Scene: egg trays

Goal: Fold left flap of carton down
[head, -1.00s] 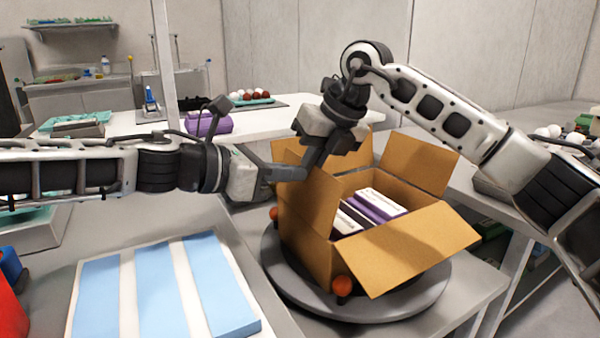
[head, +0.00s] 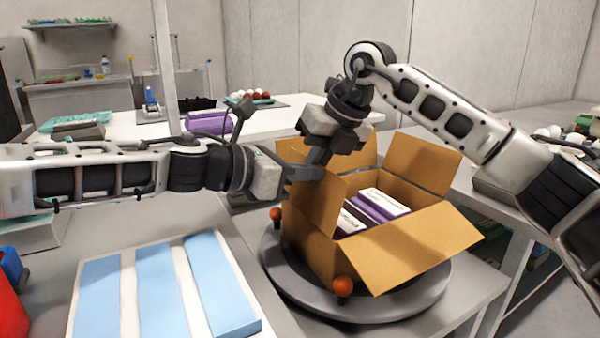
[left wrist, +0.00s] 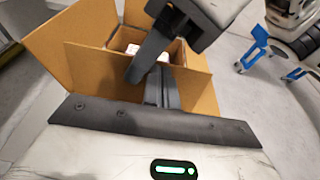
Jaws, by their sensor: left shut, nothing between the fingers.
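The open brown carton (head: 392,250) stands on a round grey turntable (head: 395,309). Its left flap (head: 322,205) stands up, and it also shows in the left wrist view (left wrist: 100,72). My left gripper (head: 312,173) is shut and empty at this flap's upper edge; whether it touches is unclear. My right gripper (head: 316,160) points down just above the left gripper, close to the flap; its finger (left wrist: 150,58) crosses in front of the carton in the left wrist view. Whether its jaws are open is hidden. White and purple boxes (head: 382,204) lie inside.
The near flap (head: 425,240) and right flap (head: 424,160) spread outward. A blue-and-white striped panel (head: 165,285) lies on the left table. A white table (head: 270,122) with trays stands behind.

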